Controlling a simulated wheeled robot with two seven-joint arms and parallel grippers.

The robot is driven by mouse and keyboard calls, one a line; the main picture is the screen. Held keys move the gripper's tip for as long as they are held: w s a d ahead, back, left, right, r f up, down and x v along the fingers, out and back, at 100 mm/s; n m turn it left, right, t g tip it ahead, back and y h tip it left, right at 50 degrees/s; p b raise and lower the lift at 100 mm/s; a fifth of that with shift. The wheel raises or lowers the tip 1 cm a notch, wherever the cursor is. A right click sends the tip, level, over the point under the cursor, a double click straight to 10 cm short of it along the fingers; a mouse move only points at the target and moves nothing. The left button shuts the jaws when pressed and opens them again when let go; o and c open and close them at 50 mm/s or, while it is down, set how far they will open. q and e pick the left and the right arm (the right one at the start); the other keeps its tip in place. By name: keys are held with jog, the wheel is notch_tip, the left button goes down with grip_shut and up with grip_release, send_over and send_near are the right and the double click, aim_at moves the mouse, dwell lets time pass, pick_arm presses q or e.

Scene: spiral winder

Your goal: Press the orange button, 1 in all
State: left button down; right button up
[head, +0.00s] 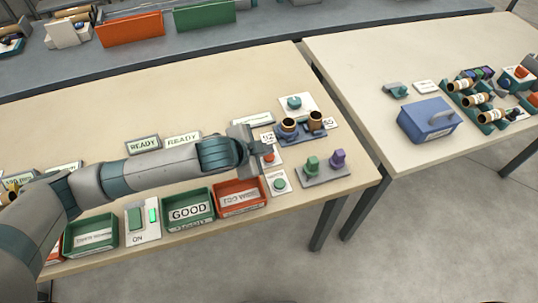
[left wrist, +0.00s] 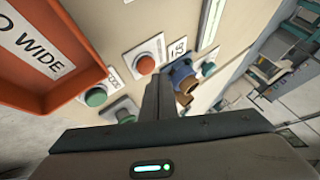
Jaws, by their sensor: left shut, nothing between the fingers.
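The orange-red button (head: 269,158) is a round cap on a pale plate, just beside the tip of my left gripper (head: 258,153) in the head view. In the left wrist view the button (left wrist: 146,64) shows clearly, with the shut fingers (left wrist: 158,82) pointing up close to its lower right. I cannot tell whether the fingertips touch it. My left gripper is shut and empty. Part of the button's plate is hidden behind the gripper in the head view. My right gripper is not in view.
A green button (head: 280,183) sits close in front, and another green button (head: 294,102) behind. Dark-brown-topped cylinders (head: 315,120) stand just behind the gripper. An orange tray (head: 240,196) and a green GOOD tray (head: 188,209) line the front edge.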

aim_at(266, 159)
pick_arm(q)
jog(key=shift+f, duration=0.35)
jog(key=shift+f, duration=0.5)
dwell(0.8)
dwell(0.4)
jog(key=shift+r+p, duration=0.9)
jog(key=shift+p, duration=0.25)
notch_tip(266, 159, up, 5)
jog(key=p, duration=0.5)
dwell(0.4)
